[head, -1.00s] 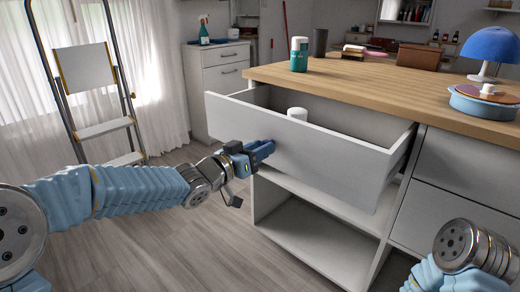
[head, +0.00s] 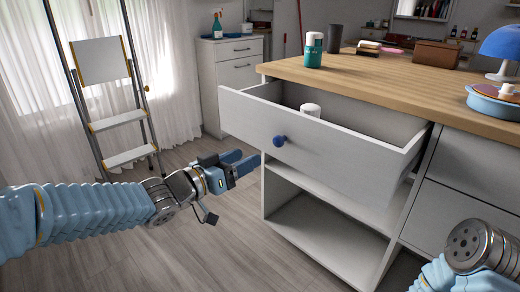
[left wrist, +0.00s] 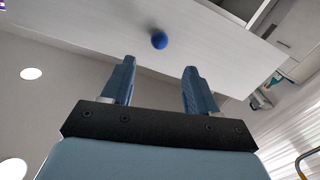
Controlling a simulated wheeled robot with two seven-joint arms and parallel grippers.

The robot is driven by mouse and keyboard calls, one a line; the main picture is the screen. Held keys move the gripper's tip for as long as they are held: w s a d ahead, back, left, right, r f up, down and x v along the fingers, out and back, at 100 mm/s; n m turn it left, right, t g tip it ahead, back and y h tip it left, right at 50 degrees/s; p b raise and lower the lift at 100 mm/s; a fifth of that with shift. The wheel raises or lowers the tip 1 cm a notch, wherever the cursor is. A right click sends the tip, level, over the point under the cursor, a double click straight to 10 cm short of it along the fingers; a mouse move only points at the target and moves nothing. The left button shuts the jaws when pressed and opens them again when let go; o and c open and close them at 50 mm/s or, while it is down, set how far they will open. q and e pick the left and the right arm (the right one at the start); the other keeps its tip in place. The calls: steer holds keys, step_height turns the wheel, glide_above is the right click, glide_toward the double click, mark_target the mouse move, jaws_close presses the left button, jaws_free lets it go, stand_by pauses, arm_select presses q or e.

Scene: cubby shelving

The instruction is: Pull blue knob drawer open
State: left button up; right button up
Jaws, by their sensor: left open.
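The blue knob (head: 279,141) is on the front of the white drawer (head: 330,160), which stands pulled out from under the wooden counter. A white cylindrical object (head: 311,109) shows inside the drawer. My left gripper (head: 248,160) is open and empty, to the left of the knob and a little lower, apart from it. In the left wrist view the knob (left wrist: 159,40) is beyond the two spread fingertips (left wrist: 160,65), between them in the picture. Only part of my right arm shows at the lower right; its gripper is out of view.
Open shelves (head: 325,240) lie under the drawer, and closed drawers (head: 465,210) are to the right. A green and white bottle (head: 313,50) and a blue lamp (head: 502,48) stand on the wooden counter (head: 390,82). A stepladder (head: 100,65) stands at the left. The floor between is clear.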

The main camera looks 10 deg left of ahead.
arm_select(q)
steer(key=v, duration=0.3)
steer(key=shift+s+a, duration=0.2)
steer(key=shift+s, duration=0.1)
step_height(320, 180, down, 29)
steer(key=d+n+g+y+p, duration=0.2)
steer(key=n+g+y, duration=0.3)
steer(key=g, duration=0.1)
steer(key=s+d+f+n+g+y, duration=0.1)
steer(key=s+f+g, duration=0.6)
steer(key=s+f, duration=1.2)
steer(key=shift+d+f+n+g+y+p, duration=0.2)
steer(key=shift+d+n+g+y+p, duration=0.15)
steer(key=shift+d, duration=0.5)
steer(key=shift+w, duration=0.15)
